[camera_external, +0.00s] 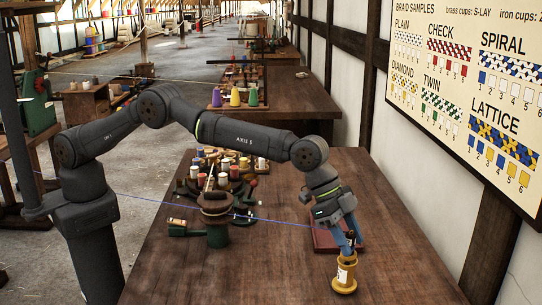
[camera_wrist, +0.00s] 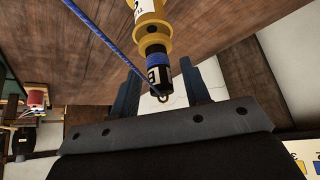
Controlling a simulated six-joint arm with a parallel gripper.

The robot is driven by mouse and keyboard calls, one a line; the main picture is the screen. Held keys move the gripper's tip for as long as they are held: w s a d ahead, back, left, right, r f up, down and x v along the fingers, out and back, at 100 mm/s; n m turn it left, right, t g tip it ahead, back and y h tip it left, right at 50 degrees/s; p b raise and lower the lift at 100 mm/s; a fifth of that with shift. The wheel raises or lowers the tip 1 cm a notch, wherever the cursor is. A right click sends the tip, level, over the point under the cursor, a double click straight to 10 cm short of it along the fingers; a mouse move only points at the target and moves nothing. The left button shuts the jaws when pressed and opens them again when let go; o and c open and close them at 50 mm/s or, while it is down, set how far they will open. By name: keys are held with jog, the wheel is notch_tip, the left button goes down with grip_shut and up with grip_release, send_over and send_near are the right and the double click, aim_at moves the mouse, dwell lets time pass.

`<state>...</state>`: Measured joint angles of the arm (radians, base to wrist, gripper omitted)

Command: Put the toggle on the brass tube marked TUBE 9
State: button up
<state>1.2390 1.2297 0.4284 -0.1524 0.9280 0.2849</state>
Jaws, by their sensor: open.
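A brass tube (camera_external: 345,274), yellow with a flange at each end and a white label, stands upright on the table; its number is too small to read. The wrist view shows the tube (camera_wrist: 152,22) with only part of its label. The toggle (camera_wrist: 158,77), black with a blue band and a small metal ring, is at the tube's end, in line with it and seemingly touching; how it is seated is hard to tell. My gripper (camera_external: 351,247) is open just above the tube, its blue fingers on either side of the toggle, with gaps visible in the wrist view.
A blue cord (camera_external: 262,219) runs from the left across the table to the toggle. A dark red block (camera_external: 322,239) lies behind my gripper. A round stand (camera_external: 214,208) and several bobbins (camera_external: 234,172) occupy the table's left. The front table is clear.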

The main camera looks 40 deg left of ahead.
jog(key=v, duration=1.1)
jog(key=shift+a+r, duration=0.15)
jog(key=shift+r, duration=0.05)
jog(key=shift+f, duration=0.1)
jog(key=x, duration=1.2)
